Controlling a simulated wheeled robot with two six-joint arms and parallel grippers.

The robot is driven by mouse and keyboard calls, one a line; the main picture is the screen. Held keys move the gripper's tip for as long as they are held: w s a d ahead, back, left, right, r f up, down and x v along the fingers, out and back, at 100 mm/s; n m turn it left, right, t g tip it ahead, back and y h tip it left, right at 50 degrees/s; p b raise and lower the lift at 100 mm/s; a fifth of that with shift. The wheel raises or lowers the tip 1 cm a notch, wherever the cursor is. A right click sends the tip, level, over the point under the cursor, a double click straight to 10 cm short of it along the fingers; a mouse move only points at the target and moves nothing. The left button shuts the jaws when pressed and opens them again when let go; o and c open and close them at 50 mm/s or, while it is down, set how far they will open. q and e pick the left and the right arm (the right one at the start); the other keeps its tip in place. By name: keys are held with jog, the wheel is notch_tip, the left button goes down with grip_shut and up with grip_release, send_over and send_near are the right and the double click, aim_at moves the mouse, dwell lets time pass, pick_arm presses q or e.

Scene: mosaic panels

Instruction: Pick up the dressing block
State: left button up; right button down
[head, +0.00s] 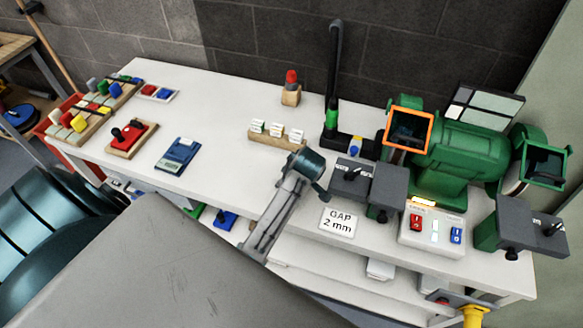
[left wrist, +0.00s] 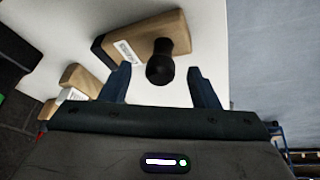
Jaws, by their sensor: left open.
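The dressing block (left wrist: 140,32) is a wooden block with a white label and a round black knob (left wrist: 161,62). It lies on the white bench top in the left wrist view. My left gripper (left wrist: 160,78) is open and empty, its two fingers pointing at the block with the knob between and just beyond the tips. In the head view my left gripper (head: 308,166) is over the bench, right of the labelled wooden rack. The block is not visible there and seems hidden behind the gripper. My right gripper is not in view.
The wooden rack (head: 277,140) with white tags stands close to the left gripper. A green bench grinder (head: 445,150), dark rests and a "GAP 2 mm" card (head: 338,222) are on the right. A dark post (head: 333,75) rises behind.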

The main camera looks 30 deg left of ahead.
pick_arm(q)
jog(key=shift+x, duration=1.4)
jog(key=shift+s+r, duration=0.1)
grip_shut()
jog(key=shift+a+r+p, duration=0.1)
jog(key=shift+r+p, duration=0.05)
jog(key=shift+p, duration=0.2)
